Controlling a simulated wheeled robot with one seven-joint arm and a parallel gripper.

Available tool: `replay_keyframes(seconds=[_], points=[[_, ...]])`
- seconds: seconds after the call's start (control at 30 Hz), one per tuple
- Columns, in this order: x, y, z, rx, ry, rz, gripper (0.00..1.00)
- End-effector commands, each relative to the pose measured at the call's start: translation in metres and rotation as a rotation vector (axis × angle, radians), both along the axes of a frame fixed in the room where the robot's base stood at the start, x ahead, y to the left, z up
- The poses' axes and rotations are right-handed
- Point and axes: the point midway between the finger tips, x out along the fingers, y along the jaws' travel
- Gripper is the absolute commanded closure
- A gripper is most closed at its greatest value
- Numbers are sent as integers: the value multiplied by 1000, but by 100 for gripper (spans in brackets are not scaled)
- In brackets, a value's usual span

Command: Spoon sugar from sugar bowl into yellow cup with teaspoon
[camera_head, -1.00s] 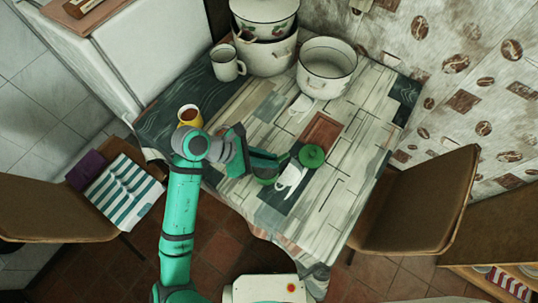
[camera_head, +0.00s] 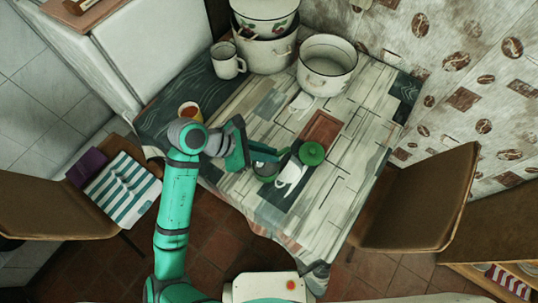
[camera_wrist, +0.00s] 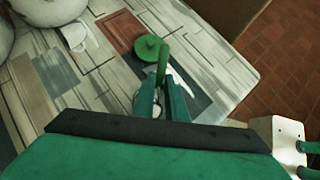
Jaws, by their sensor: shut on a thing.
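The yellow cup (camera_head: 190,108) stands at the table's left side in the head view, partly hidden by my arm; its inside looks brown. In the wrist view, my gripper (camera_wrist: 163,100) is shut on a slim green handle, which looks like the teaspoon (camera_wrist: 163,62). The handle stands up from between the fingers; its bowl end is hidden. A green round lid (camera_head: 311,153) lies just right of my gripper.
A white mug (camera_head: 226,62), a white pot (camera_head: 327,66) and stacked enamel pots (camera_head: 267,52) stand at the back. A white cup-shaped patch (camera_head: 290,178) shows near the lid. Chairs flank the table, whose right side is clear.

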Motion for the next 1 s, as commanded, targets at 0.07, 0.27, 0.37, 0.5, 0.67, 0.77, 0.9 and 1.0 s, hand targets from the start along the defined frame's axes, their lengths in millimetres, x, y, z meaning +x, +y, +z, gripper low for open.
replay_keyframes(seconds=[0.07, 0.27, 0.37, 0.5, 0.67, 0.77, 0.9, 1.0], points=[[0, -1, 6, 1, -3, -3, 100], [0, -9, 11, 120, 13, -11, 100], [1, -13, 10, 198, 26, -10, 100], [3, -19, 11, 297, 42, -9, 100], [4, -25, 11, 406, 58, -8, 100], [4, -29, 11, 467, 70, -9, 100], [5, -32, 11, 534, 83, -7, 100], [5, -34, 11, 567, 88, -4, 100]])
